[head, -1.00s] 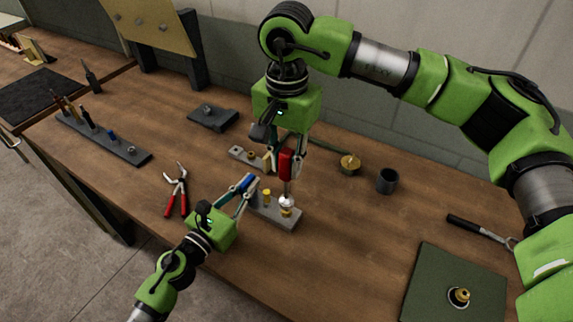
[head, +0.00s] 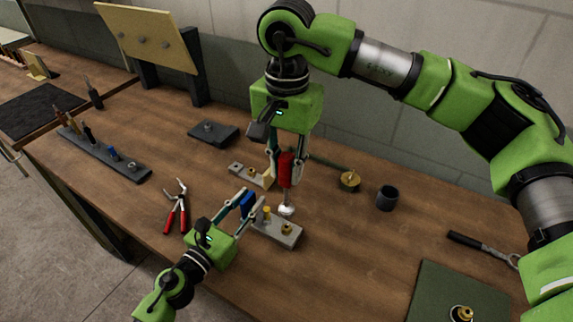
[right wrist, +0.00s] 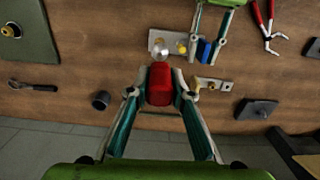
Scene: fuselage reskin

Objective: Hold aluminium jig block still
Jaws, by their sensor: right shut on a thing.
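The grey jig block (head: 270,229) lies on the bench with two brass pieces on top. It also shows in the right wrist view (right wrist: 171,36). My left gripper (head: 252,208) is at its left end, with fingers either side of a blue piece (head: 247,203). I cannot tell whether they press on it or the block. The right wrist view shows the left fingers (right wrist: 206,58) too. My right gripper (head: 287,165) is shut on a red-handled tool (head: 286,172), held upright.
Red-handled pliers (head: 177,212) lie left of the block. A green mat (head: 440,290) is front right. The bench between block and mat is clear.

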